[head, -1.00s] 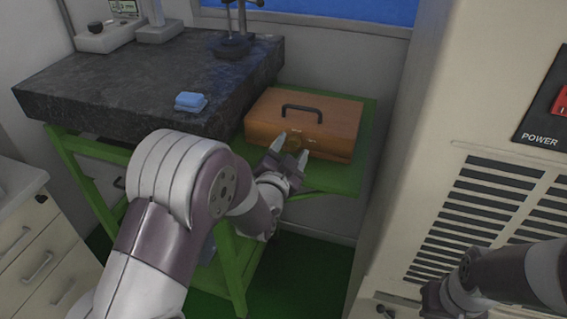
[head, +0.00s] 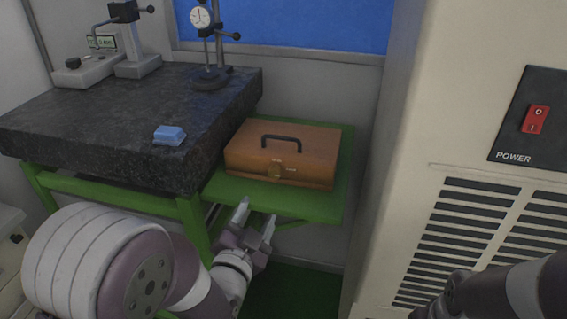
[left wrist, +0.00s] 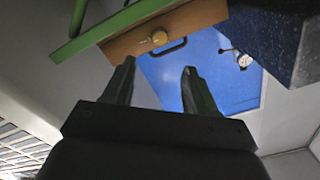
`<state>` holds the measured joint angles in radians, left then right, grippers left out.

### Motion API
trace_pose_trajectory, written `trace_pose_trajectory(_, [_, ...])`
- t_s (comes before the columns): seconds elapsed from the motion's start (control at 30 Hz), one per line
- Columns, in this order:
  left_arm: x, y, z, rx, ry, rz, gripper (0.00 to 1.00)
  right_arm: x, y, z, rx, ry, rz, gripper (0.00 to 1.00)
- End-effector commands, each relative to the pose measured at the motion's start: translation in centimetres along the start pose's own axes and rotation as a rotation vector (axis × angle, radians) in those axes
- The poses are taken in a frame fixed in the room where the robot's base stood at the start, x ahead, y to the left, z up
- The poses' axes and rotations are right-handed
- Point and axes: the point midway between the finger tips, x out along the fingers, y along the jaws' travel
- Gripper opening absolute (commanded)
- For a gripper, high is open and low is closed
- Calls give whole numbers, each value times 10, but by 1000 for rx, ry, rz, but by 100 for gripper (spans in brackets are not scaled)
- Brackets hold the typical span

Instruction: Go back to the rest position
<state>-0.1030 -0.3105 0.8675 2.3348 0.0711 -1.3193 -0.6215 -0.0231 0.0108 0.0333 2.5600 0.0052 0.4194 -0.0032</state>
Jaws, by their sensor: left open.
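My left gripper (head: 256,217) is open and empty. In the head view it is in front of and below the front edge of the green shelf (head: 330,208), apart from the wooden box. The brown wooden box (head: 285,152) has a black handle on its lid and a round brass knob on its front. It stands shut on the shelf. In the left wrist view the open fingers (left wrist: 158,84) point toward the box front (left wrist: 190,28), with nothing between them. My right arm shows at the lower right of the head view; its fingertips are not in view.
A dark granite table (head: 110,110) at the left carries a blue block (head: 169,135), a dial gauge stand (head: 211,75) and a grey instrument (head: 87,72). A large beige cabinet (head: 410,150) with a red power switch (head: 535,119) stands close on the right.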

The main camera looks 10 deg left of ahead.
Motion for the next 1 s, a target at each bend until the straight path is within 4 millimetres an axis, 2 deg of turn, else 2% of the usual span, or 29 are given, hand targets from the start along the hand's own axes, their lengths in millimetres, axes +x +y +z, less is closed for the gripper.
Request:
trace_pose_trajectory(0.07, [0,2,2,-19,-11,7,57,0,0,0,0,0,0,0])
trace_pose_trajectory(0.17, [-5,23,32,-102,-159,106,57,0,0,0,0,0,0,0])
trace_pose_trajectory(0.2, [-11,36,48,-153,-263,167,57,0,0,0,0,0,0,0])
trace_pose_trajectory(0.27, [-24,51,66,-239,-453,260,57,-5,0,0,0,0,0,0])
trace_pose_trajectory(0.37, [-64,57,77,-370,-820,379,57,-29,0,-3,0,0,0,0])
trace_pose_trajectory(0.43, [-97,49,71,-434,-1064,423,57,-48,0,-6,0,0,0,0])
trace_pose_trajectory(0.5, [-128,33,55,-476,-1273,441,57,-69,0,-8,0,0,0,0])
trace_pose_trajectory(0.57, [-144,14,35,-492,-1399,444,57,-89,0,-11,0,1,0,0])
trace_pose_trajectory(0.67, [-137,-5,14,-501,-1409,433,57,-107,0,-13,0,1,0,0])
trace_pose_trajectory(1.0, [-135,-6,15,-505,-1412,429,57,-108,0,-13,0,1,0,0])
